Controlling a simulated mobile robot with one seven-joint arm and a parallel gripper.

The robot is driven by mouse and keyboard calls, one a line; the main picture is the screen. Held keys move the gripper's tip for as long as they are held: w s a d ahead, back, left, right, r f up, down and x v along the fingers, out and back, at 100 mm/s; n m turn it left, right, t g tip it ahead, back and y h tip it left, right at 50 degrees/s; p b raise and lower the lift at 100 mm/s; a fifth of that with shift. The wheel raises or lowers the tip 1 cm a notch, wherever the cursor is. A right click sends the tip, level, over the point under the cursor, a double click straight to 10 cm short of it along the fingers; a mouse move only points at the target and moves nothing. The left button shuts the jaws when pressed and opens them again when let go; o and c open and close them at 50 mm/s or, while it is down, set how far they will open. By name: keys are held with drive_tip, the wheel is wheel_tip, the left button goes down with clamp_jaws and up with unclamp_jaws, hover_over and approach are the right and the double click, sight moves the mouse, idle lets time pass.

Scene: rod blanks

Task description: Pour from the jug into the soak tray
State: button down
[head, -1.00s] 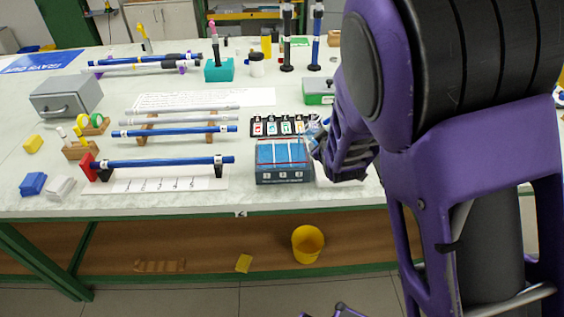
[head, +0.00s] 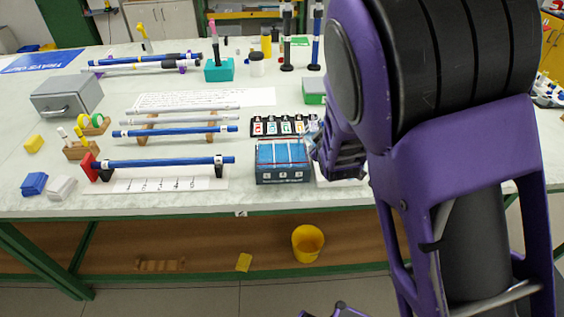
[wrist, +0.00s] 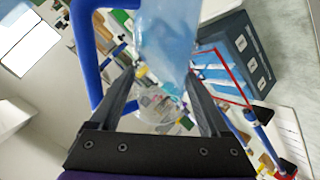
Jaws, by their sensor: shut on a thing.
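The clear jug (wrist: 166,38) holds pale blue liquid, and a blue handle (wrist: 88,50) curves at the left in the wrist view. My gripper (wrist: 160,82) is shut on the jug. In the head view my gripper (head: 322,152) is at the right side of the soak tray, and my arm hides most of the jug. The soak tray (head: 284,179) is a dark blue-grey box with light blue sections and numbered labels on its front. It also shows at the right in the wrist view (wrist: 240,42). I cannot tell whether liquid is flowing.
A black strip of coloured cards (head: 258,127) lies just behind the tray. A rack with blue rods (head: 165,162) stands to the left. A green box (head: 312,92) is partly hidden by my arm. A yellow bucket (head: 307,243) sits below the table.

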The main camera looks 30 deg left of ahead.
drive_tip(key=shift+a+f+n+h+p, duration=0.1)
drive_tip(key=shift+f+n+h+p, duration=0.2)
drive_tip(key=shift+f+n+h, duration=0.1)
idle(1.7)
drive_tip(key=shift+a+r+n+h, duration=0.2)
drive_tip(key=shift+r+n+h, duration=0.2)
drive_tip(key=shift+h, duration=0.1)
idle(1.6)
drive_tip(key=shift+a+r, duration=0.1)
drive_tip(key=shift+r, duration=0.05)
drive_tip(key=shift+h, duration=0.3)
idle(0.6)
drive_tip(key=shift+r+n, duration=0.2)
drive_tip(key=shift+n, duration=0.1)
drive_tip(key=shift+a, duration=0.15)
idle(0.5)
drive_tip(key=shift+r+h, duration=0.15)
drive_tip(key=shift+h, duration=0.25)
idle(1.1)
